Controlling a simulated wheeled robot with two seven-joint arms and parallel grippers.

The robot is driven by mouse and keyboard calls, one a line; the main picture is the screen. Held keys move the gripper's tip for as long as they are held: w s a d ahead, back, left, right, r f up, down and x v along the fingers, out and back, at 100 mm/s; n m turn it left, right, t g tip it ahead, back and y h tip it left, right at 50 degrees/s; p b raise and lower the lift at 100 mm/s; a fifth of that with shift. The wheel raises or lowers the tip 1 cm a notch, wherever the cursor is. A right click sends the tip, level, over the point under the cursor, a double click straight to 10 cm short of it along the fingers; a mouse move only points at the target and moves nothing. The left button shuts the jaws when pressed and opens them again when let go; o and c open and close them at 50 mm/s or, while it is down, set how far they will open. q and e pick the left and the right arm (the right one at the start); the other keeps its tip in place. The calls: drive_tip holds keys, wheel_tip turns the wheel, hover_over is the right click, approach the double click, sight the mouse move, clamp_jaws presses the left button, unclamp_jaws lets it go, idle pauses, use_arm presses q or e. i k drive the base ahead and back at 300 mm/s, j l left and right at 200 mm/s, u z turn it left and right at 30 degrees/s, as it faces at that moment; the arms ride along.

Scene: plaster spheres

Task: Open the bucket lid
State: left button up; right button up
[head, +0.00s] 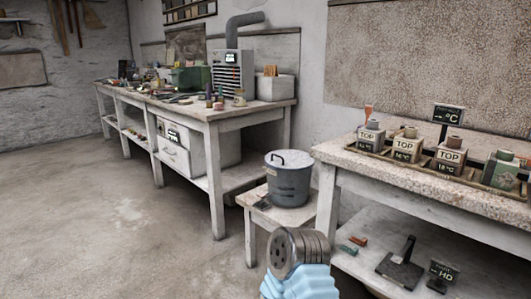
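The grey bucket (287,185) stands upright on a low white side table between the two workbenches. Its flat lid (292,159) lies level on the rim and looks closed. A thin dark handle arches on the lid, toward its left side. A metal cylinder with a light blue ridged part shows at the bottom centre, nearer the camera than the bucket and apart from it in the picture. I cannot tell whether it is part of my arm. No gripper fingers can be made out in the head view.
The low side table (262,219) has a small dark item at its front left. The right workbench (345,161) holds several labelled blocks in a wooden tray. The left workbench (212,115) is cluttered with tools and a machine. Open floor (120,225) lies at the left.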

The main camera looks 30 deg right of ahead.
sight(290, 154)
drive_tip(key=i+j+z, duration=0.1)
drive_tip(key=i+z, duration=0.35)
drive_tip(key=i+j+z, duration=0.25)
drive_tip(key=i+z, duration=0.2)
